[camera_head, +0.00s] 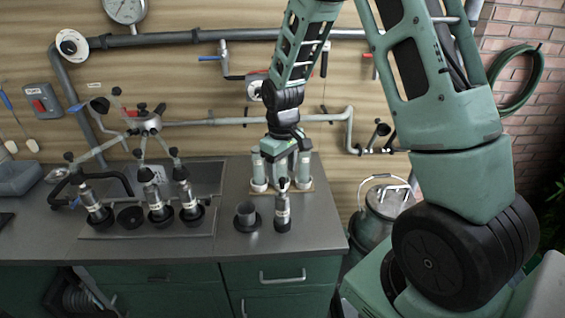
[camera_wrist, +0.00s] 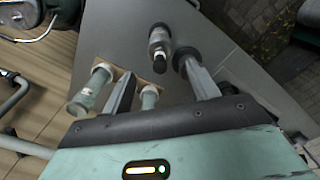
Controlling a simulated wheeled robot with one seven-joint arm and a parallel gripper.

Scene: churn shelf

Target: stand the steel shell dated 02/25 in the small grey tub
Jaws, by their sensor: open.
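A steel shell (camera_head: 282,212) with a pale label and dark top stands upright on the bench; it also shows in the wrist view (camera_wrist: 158,42). More labelled steel shells (camera_head: 93,207), (camera_head: 157,203), (camera_head: 189,203) stand in black round holders on the left, the leftmost tilted. The labels are too small to read a date. A grey tub (camera_head: 14,179) sits at the left edge, partly cut off. My gripper (camera_head: 283,170) is open and empty, pointing down above the bench behind the lone shell. In the wrist view its fingers (camera_wrist: 157,85) are apart with nothing between them.
A dark flanged cup (camera_head: 246,215) stands left of the lone shell. A wooden block (camera_head: 309,185) with pale green tubes is behind it. An empty black holder (camera_head: 130,216) and a claw stand (camera_head: 146,122) with hoses are left. A milk can (camera_head: 382,215) stands right of the bench.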

